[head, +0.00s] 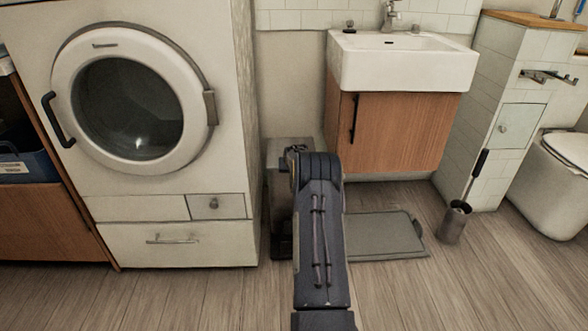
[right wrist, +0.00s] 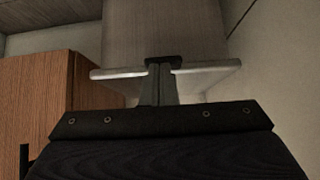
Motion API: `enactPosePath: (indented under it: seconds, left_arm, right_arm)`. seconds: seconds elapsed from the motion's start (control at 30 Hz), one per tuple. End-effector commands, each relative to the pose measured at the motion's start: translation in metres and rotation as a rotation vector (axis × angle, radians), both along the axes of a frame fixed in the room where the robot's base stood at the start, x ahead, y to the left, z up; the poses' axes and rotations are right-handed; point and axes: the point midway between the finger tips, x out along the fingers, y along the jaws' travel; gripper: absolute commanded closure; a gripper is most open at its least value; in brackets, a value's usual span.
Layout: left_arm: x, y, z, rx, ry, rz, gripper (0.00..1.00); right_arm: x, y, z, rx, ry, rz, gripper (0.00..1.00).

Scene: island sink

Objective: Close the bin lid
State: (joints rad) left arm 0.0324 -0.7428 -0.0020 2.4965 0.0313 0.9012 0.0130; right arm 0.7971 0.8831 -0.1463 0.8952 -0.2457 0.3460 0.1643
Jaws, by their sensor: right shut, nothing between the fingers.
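A grey bin (head: 281,185) stands on the floor between the washing machine and the sink cabinet. My right arm hides much of it in the head view. In the right wrist view, a grey boxy body with a pale edge (right wrist: 112,73), likely the bin, lies right at the fingers. My right gripper (right wrist: 162,66) is shut and empty, its tips overlapping that pale edge; I cannot tell if they touch it. In the head view the gripper is mostly hidden behind my wrist. The lid's position is unclear. My left gripper is not in view.
A flat grey panel (head: 385,236) lies low to the right of my arm; I cannot tell what it is. The washing machine (head: 225,110) is left, the wooden sink cabinet (head: 400,130) right. A toilet brush holder (head: 454,225) stands further right. The front floor is clear.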

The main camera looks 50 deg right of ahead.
Motion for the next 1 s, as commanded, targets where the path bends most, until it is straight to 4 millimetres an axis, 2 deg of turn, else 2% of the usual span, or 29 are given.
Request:
enactPosePath:
  seconds: [0.03,0.17,0.27,0.43,0.5,0.8,1.0]
  left_arm:
    - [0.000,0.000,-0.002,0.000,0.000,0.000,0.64]
    - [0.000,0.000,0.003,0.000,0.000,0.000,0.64]
    - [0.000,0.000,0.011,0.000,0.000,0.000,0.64]
    - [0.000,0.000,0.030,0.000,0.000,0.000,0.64]
    - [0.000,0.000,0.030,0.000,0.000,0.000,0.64]
    - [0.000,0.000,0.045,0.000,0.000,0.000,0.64]
    - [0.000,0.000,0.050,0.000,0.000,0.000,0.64]
  right_arm:
    - [-0.007,0.005,-0.025,0.029,0.030,-0.005,1.00]
    - [-0.007,0.005,-0.014,0.025,0.026,-0.005,1.00]
    - [-0.005,0.006,0.004,0.018,0.019,-0.003,1.00]
    - [-0.002,0.009,0.050,-0.004,0.001,0.002,1.00]
    - [-0.008,0.019,0.042,0.000,0.006,0.005,1.00]
    - [-0.040,0.060,0.026,-0.005,-0.002,0.006,1.00]
    - [-0.054,0.077,0.017,-0.007,-0.004,0.006,1.00]
